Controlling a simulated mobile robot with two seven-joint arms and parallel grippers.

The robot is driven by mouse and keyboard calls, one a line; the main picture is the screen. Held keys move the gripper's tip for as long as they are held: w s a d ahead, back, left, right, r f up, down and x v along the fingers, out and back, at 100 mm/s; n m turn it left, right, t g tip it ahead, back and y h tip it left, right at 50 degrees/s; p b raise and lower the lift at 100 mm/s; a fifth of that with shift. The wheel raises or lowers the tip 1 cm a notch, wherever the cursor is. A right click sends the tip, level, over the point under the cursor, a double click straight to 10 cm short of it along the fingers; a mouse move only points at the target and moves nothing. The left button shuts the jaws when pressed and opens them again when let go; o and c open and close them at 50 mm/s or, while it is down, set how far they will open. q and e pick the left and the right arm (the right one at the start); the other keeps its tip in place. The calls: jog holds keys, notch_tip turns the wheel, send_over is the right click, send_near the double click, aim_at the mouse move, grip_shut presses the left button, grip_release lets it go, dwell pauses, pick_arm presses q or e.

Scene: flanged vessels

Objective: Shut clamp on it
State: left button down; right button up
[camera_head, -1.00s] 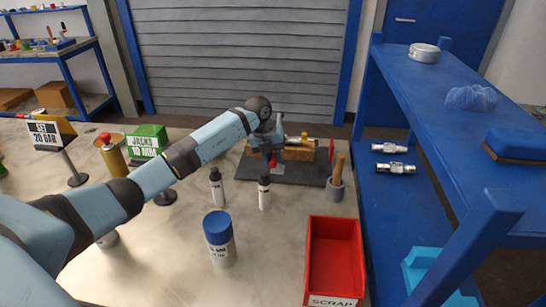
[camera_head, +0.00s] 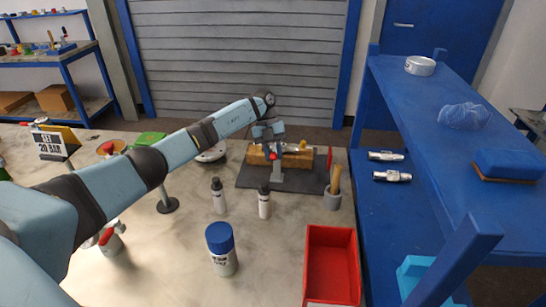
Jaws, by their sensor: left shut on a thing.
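The clamp (camera_head: 279,177) is a small grey fixture with a red part on top. It stands at the front of a dark base plate (camera_head: 310,186) at the back of the bench. My left gripper (camera_head: 271,148) points down just over the clamp. It is shut at the red part, which seems to be the clamp's handle; the fingers are small and partly hidden. Whether the clamp bears on the metal piece is too small to tell. My right gripper is out of view.
Two small bottles (camera_head: 219,196) (camera_head: 264,202) stand in front of the plate. A blue-capped canister (camera_head: 222,249) and a red bin (camera_head: 331,266) are nearer. A grey cup (camera_head: 332,198) stands right of the plate. A blue shelf unit (camera_head: 450,120) bounds the right.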

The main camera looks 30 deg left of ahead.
pick_arm(q)
jog(key=shift+w+a+r+g+h, duration=0.25)
jog(key=shift+w+r+g+h, duration=0.2)
jog(key=shift+g, duration=0.15)
jog(key=c, duration=0.9)
grip_release()
jog(key=shift+b, duration=0.3)
jog(key=v, duration=1.3)
jog(key=shift+w+r, duration=0.2)
jog(key=shift+r, duration=0.15)
jog(key=shift+a, duration=0.15)
